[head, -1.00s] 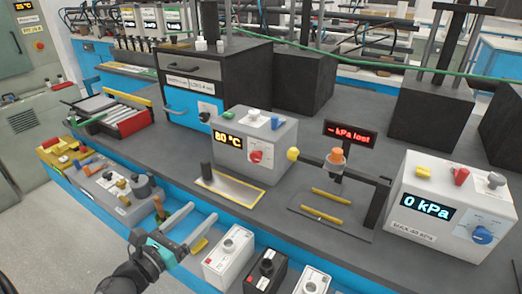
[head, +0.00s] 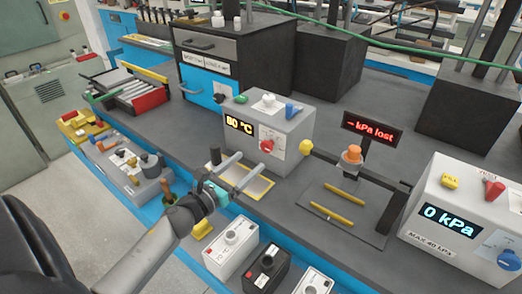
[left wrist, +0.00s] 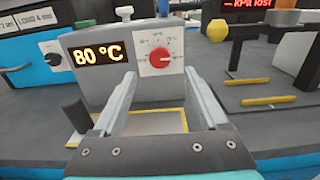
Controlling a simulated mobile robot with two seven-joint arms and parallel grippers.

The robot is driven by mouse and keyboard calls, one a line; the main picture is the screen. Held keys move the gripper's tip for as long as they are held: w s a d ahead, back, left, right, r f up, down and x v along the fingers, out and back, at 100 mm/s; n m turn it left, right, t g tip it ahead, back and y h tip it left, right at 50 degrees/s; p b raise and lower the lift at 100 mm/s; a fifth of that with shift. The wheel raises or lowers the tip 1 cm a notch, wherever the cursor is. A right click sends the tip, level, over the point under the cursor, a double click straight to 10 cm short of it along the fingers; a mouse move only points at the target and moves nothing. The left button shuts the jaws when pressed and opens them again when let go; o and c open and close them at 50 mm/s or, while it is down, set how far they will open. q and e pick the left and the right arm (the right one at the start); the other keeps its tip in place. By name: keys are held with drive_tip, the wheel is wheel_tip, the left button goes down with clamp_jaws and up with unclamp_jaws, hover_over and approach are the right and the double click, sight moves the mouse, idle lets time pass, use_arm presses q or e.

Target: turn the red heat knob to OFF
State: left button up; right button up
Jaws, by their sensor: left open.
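The red heat knob (head: 266,145) sits on a white dial plate on the front of a grey heater box (head: 290,127). The box's display (head: 240,124) reads 80 °C. In the left wrist view the red knob (left wrist: 160,57) shows straight ahead, between and beyond my fingers, with dial marks around it; its exact setting is too small to read. My left gripper (head: 250,170) is open and empty, in front of the box and below the knob, apart from it. Its two fingers (left wrist: 160,95) point toward the box in the left wrist view. My right gripper is out of view.
A yellow-edged plate (head: 258,190) with a dark upright handle lies before the box. A yellow ball knob (head: 306,146) and a press stand (head: 383,215) are to the right. Battery-like boxes (head: 230,249) line the front edge. A 0 kPa box (head: 465,215) stands far right.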

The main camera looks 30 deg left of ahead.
sight(265, 148)
use_arm(q)
drive_tip(key=shift+w+d, duration=0.15)
drive_tip(key=shift+w, duration=1.6)
drive_tip(key=shift+w+d, duration=0.1)
drive_tip(key=shift+w, duration=1.6)
clamp_jaws()
